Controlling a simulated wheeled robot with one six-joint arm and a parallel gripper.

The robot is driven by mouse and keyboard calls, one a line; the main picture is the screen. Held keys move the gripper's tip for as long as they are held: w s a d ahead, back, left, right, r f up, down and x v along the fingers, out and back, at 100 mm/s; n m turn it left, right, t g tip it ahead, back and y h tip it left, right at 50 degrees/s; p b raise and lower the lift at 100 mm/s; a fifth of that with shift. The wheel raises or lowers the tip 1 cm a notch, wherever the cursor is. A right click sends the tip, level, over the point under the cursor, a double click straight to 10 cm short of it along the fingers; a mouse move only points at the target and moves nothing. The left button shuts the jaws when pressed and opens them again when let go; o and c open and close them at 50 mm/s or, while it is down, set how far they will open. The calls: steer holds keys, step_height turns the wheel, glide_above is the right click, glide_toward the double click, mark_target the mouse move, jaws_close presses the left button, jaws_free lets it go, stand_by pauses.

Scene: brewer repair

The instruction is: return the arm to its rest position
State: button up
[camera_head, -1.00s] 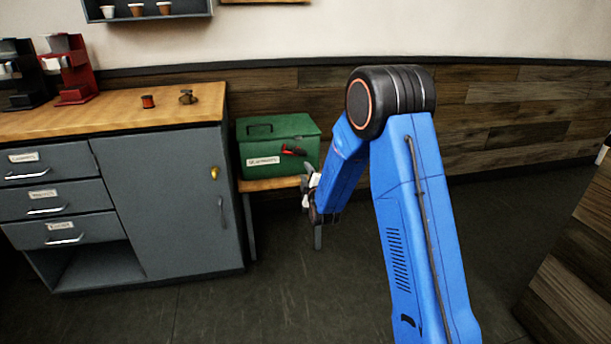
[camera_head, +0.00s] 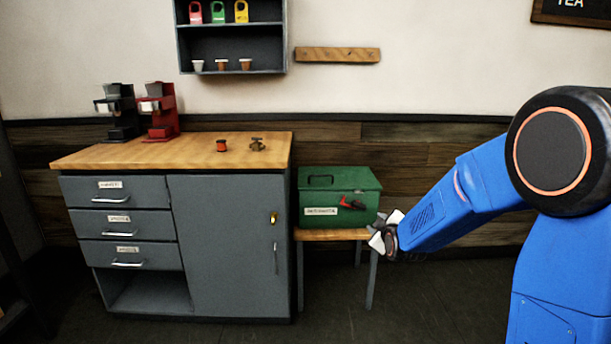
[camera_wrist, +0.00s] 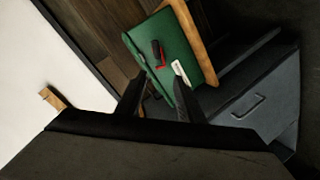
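My arm reaches in from the right in the head view, its elbow high and its forearm sloping down to the left. My gripper (camera_head: 385,235) is at the lower front right of the green toolbox (camera_head: 312,186). In the wrist view the two dark fingers of my gripper (camera_wrist: 157,94) stand apart with nothing visible between them, and the green toolbox (camera_wrist: 180,58) lies beyond them. Whether the gripper touches the box or its stand cannot be told.
The toolbox sits on a small wooden stand (camera_head: 335,235). A grey cabinet (camera_head: 222,245) with a wooden top (camera_head: 180,152) stands left of it, bearing a red brewer (camera_head: 160,110), a dark brewer (camera_head: 119,112), a red spool (camera_head: 221,145) and a small brassy part (camera_head: 257,144). A wall shelf (camera_head: 232,48) hangs above.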

steer(key=s+d+r+m+g, duration=0.1)
steer(key=s+m+g, duration=0.3)
steer(key=s, duration=2.1)
steer(key=s+d+r+m+g, duration=0.1)
steer(key=s+d+m+g, duration=0.2)
steer(key=s, duration=2.2)
steer(key=m+g, duration=0.2)
steer(key=m, duration=0.1)
steer(key=shift+s+d+r+g+h, duration=0.2)
steer(key=shift+d+r+g+h, duration=0.1)
